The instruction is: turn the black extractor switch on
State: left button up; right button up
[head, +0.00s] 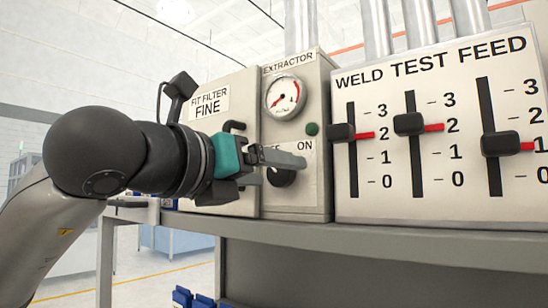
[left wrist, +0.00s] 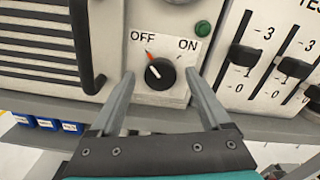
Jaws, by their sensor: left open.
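The black extractor switch (left wrist: 160,74) is a round knob on a pale plate marked OFF at left and ON at right. Its red pointer tips up and left, toward OFF. In the head view the knob (head: 281,177) is partly hidden behind my left gripper's fingers. My left gripper (head: 283,167) is open in front of the extractor panel (head: 297,207). In the left wrist view its two fingers stand on either side of the knob, with clear gaps; I cannot tell how far the tips are from the plate. My right gripper is not in view.
A green button (left wrist: 202,28) and a round gauge (head: 285,97) sit above the switch. The weld test feed panel (head: 434,200) with three sliders stands at the right. The filter box (head: 238,99), with a black handle (left wrist: 86,50), is at the left. A grey shelf edge (head: 400,243) runs below.

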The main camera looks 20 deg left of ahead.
pick_arm(q)
jog(key=shift+w+d, duration=0.2)
jog(key=shift+w, duration=0.35)
grip_shut()
dwell(0.4)
